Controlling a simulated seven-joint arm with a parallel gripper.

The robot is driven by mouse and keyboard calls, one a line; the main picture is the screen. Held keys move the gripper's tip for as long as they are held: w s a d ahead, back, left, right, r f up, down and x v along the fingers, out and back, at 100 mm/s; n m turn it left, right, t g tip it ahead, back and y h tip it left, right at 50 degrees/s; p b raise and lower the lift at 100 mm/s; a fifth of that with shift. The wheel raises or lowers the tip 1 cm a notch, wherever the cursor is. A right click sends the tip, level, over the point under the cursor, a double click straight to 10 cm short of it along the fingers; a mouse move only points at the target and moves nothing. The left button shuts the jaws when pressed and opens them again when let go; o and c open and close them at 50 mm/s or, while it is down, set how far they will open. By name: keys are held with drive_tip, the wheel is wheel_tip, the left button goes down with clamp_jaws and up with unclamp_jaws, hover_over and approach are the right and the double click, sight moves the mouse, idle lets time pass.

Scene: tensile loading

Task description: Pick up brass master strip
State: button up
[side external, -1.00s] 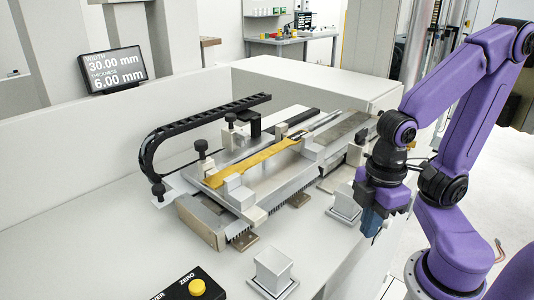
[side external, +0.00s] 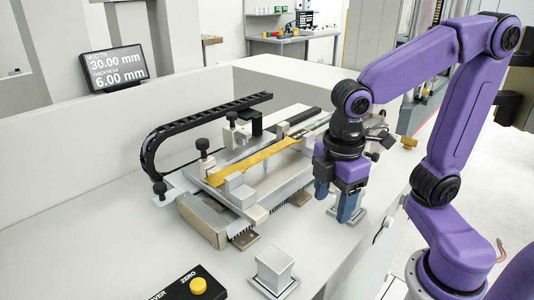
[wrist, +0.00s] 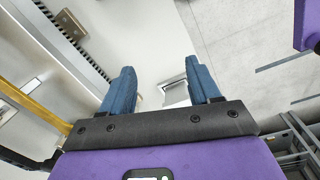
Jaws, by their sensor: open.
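The brass master strip (side external: 255,160) is a long, flat, gold-coloured piece. It lies lengthwise on the metal measuring fixture (side external: 218,222), between light grey blocks. In the wrist view the strip (wrist: 32,105) shows at the left edge, partly cut off by my gripper body. My gripper (side external: 348,208) points down with blue fingers, to the right of the fixture and apart from the strip. In the wrist view my gripper (wrist: 162,82) has its two fingers spread with nothing held between them. The far end of the strip is partly hidden by fixture parts.
A black cable chain (side external: 200,115) arches over the left of the fixture. A square metal block (side external: 274,268) stands in front. Another pedestal block (wrist: 177,92) is below my fingers. A display (side external: 113,70) reads 30.00 mm and 6.00 mm.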

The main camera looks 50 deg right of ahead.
drive_tip(key=w+a+r+n+h, duration=0.1)
drive_tip(key=w+a+r, duration=0.1)
drive_tip(key=w+r, duration=0.35)
drive_tip(key=w+a+r+n+h, duration=0.1)
drive_tip(key=w+r, duration=0.2)
drive_tip(key=w, duration=0.6)
drive_tip(key=n+h, duration=0.2)
approach(267, 152)
drive_tip(key=shift+g, duration=0.3)
drive_tip(key=x, duration=0.7)
drive_tip(key=shift+w, duration=0.2)
clamp_jaws()
